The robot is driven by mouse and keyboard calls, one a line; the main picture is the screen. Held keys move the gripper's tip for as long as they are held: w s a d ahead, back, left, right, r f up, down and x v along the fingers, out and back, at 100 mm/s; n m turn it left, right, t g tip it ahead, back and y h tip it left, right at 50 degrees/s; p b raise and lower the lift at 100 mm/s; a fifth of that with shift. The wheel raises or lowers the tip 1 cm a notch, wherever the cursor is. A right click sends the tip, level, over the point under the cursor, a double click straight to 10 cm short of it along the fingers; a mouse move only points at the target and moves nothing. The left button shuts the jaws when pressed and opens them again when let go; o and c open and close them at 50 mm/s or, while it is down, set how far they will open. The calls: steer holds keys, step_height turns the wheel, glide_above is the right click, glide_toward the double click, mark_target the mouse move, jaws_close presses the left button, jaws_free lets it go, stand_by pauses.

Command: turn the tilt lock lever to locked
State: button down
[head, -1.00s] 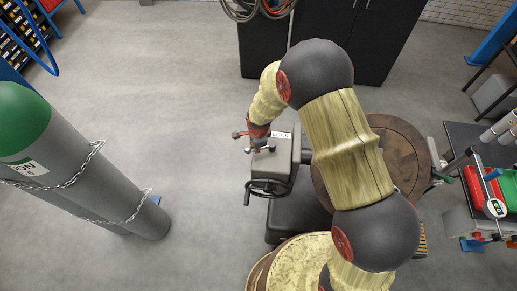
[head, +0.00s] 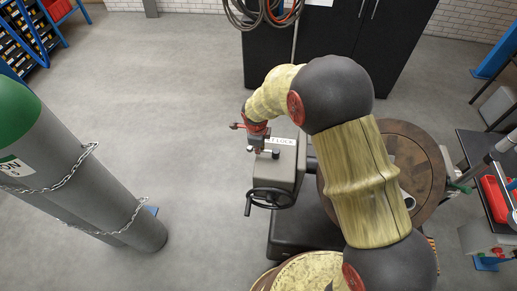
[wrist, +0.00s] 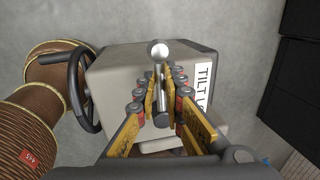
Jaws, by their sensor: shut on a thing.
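The tilt lock lever (wrist: 159,52) is a thin metal rod with a round silver knob, standing out from a grey housing (wrist: 110,85). A white label (wrist: 204,85) reading "TILT" with the rest partly hidden is on the housing. In the wrist view my gripper (wrist: 160,78) has its yellow-and-black fingers on both sides of the lever's rod, shut on it, with the knob showing beyond the fingertips. In the head view my gripper (head: 258,149) is over the back left of the housing (head: 280,172), and the lever is mostly hidden there.
A black handwheel (head: 268,198) is on the housing's front. A round brown table (head: 425,180) stands right of it, partly behind my arm. A chained grey gas cylinder (head: 110,195) stands at left. Dark cabinets (head: 390,50) are behind. The floor left of the housing is clear.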

steer(key=c, duration=1.9)
jaws_free()
steer(key=shift+a, duration=0.1)
steer(key=r, duration=0.4)
steer(key=s+r, duration=0.1)
steer(key=r, duration=0.2)
steer(key=s+r, duration=0.1)
steer(key=r, duration=0.3)
steer(key=shift+s+a+r, duration=0.1)
steer(key=shift+a+r, duration=0.15)
steer(key=shift+r, duration=0.1)
